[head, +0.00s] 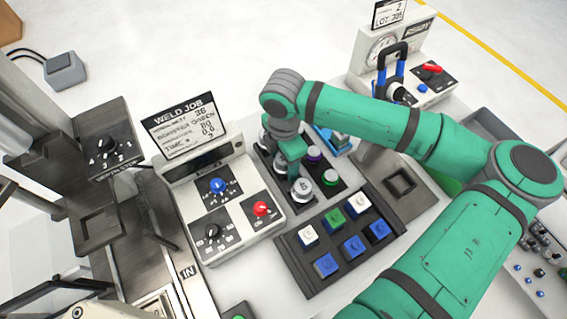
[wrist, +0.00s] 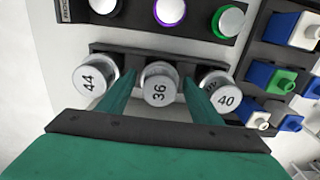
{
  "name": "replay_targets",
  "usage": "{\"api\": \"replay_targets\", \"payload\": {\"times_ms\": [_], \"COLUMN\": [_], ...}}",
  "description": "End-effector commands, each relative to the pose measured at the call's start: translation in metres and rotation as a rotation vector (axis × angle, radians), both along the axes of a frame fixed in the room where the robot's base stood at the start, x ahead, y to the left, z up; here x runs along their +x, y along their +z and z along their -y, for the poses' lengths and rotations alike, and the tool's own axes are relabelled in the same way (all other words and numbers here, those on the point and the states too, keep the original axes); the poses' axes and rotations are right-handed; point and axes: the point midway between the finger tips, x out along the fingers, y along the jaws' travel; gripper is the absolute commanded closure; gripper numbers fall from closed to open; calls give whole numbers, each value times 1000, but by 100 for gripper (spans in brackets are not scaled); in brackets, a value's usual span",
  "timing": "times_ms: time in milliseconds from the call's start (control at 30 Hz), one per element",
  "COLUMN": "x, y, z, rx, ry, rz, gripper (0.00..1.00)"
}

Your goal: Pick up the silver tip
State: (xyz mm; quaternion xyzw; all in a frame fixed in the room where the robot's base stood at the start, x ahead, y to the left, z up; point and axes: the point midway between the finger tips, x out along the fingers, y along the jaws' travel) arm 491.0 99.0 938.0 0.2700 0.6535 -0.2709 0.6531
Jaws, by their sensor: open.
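Several silver caps stand in two rows. In the wrist view, one row has silver cylinders marked 44 (wrist: 90,80), 36 (wrist: 159,88) and 40 (wrist: 220,92) in a dark rack. The row behind has silver-topped pieces, one plain (wrist: 103,6), one with a purple ring (wrist: 168,12) and one with a green ring (wrist: 228,22). Which one is meant by silver tip is not clear. My gripper (wrist: 159,97) is open, its fingers either side of the 36 cylinder; contact cannot be told. In the head view, my gripper (head: 288,158) hides part of the rack.
A panel with blue, green and white blocks (head: 340,235) adjoins the rack. A weld box (head: 215,200) with knobs and a WELD JOB sign (head: 183,122) stands left. A dark square-welled tray (head: 402,182) lies to the right. A gauge box (head: 395,60) stands behind.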

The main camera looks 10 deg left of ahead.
Motion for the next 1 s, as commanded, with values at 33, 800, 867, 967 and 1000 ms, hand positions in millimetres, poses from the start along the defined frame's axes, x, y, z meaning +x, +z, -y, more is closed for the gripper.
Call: {"api": "replay_targets", "payload": {"times_ms": [33,800,867,967,1000], "x": [0,0,0,0,0], "y": [-5,-9,-8,-3,0], "z": [0,-1,-1,-2,-2], "rx": [1,1,1,2,2], "ry": [-2,2,2,2,2], "rz": [0,1,1,2,2], "gripper": [41,87,87,87,87]}}
